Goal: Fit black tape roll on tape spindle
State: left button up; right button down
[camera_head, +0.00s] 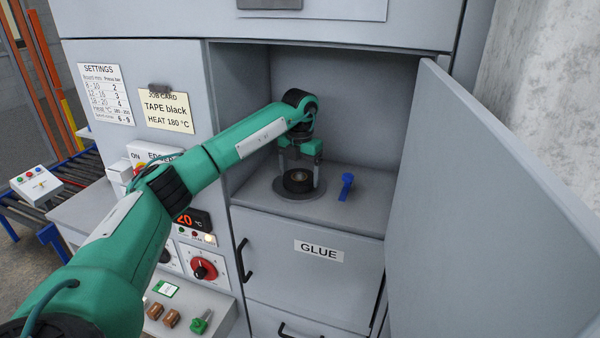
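The black tape roll (298,182) lies flat, ring-shaped with a brown core, over the round grey base (318,194) of the tape spindle inside the open compartment. The spindle's post is hard to make out within the roll. My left gripper (300,178) points down over the roll, with one finger on each side of it. Whether the fingers press on the roll or stand just clear of it is too small to tell. My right gripper is not in view.
A blue lever (346,186) stands on the compartment floor right of the roll. The open door (490,210) bounds the right side. A job card (166,108) reads "TAPE black". The GLUE drawer (310,265) is below. A control panel (190,255) lies beneath my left arm.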

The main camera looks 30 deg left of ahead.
aim_at(300, 172)
pick_arm(q)
jog(key=shift+o, duration=1.2)
jog(key=shift+r, duration=0.1)
jog(key=shift+r, duration=0.2)
notch_tip(300, 172, up, 12)
jog(key=b, duration=0.3)
jog(key=shift+f, duration=0.25)
